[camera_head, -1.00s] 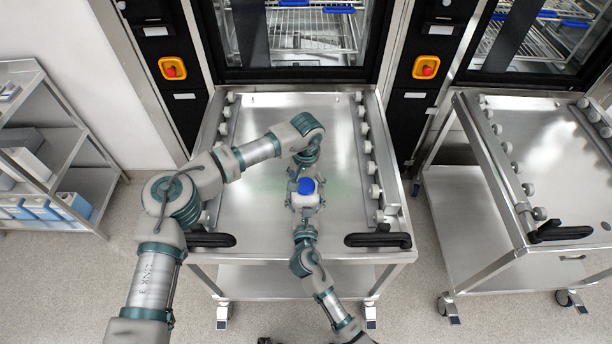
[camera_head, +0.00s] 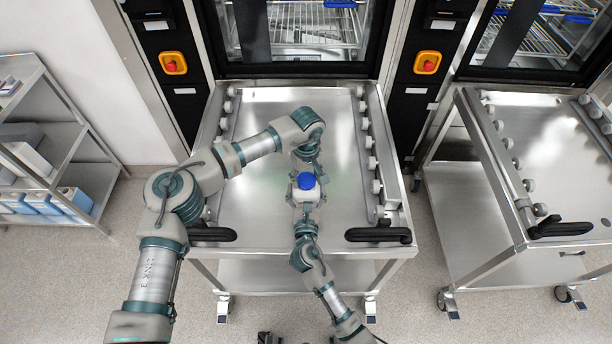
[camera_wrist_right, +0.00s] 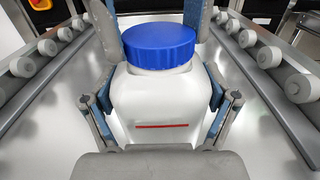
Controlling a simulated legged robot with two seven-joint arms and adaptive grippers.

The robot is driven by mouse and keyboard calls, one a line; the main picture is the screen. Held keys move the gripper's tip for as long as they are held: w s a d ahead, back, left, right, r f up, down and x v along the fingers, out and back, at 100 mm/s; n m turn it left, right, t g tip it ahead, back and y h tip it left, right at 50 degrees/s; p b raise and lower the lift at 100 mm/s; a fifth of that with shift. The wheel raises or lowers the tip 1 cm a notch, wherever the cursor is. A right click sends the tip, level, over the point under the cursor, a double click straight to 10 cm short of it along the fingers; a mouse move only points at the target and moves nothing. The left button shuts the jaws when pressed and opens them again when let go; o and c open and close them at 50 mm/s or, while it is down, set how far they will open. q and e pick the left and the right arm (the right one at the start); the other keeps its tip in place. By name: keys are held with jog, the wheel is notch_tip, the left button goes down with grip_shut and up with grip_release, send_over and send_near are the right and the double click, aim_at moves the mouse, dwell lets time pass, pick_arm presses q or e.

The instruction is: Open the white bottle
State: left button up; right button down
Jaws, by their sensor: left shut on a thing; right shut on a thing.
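The white bottle (camera_head: 307,195) stands upright over the steel cart top, its blue cap (camera_head: 306,181) on its neck. My right gripper (camera_head: 305,206) is shut on the bottle's body from the near side. In the right wrist view its fingers press both sides of the white bottle (camera_wrist_right: 160,105), which has a red line on its front. My left gripper (camera_head: 305,167) reaches in from the far side. Its two fingers flank the blue cap (camera_wrist_right: 159,46) in the right wrist view, and it is shut on the cap. Part of the left gripper is hidden behind the cap.
The cart top (camera_head: 265,110) is otherwise clear, with rollers along both sides and black handles (camera_head: 378,234) in front. A washer (camera_head: 300,35) stands behind it. A second cart (camera_head: 545,150) is at the right, a shelf (camera_head: 55,150) at the left.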

pick_arm(q)
jog(key=n, duration=0.5)
jog(key=shift+n, duration=0.3)
jog(key=n, duration=0.2)
jog(key=shift+n, duration=0.4)
jog(key=n, duration=1.5)
jog(key=shift+r+n, duration=0.1)
jog(key=shift+n, duration=0.2)
jog(key=n, duration=0.2)
jog(key=shift+n, duration=0.3)
jog(key=n, duration=1.8)
jog(key=shift+n, duration=0.4)
jog(key=shift+s+r, duration=0.15)
jog(key=shift+s, duration=0.05)
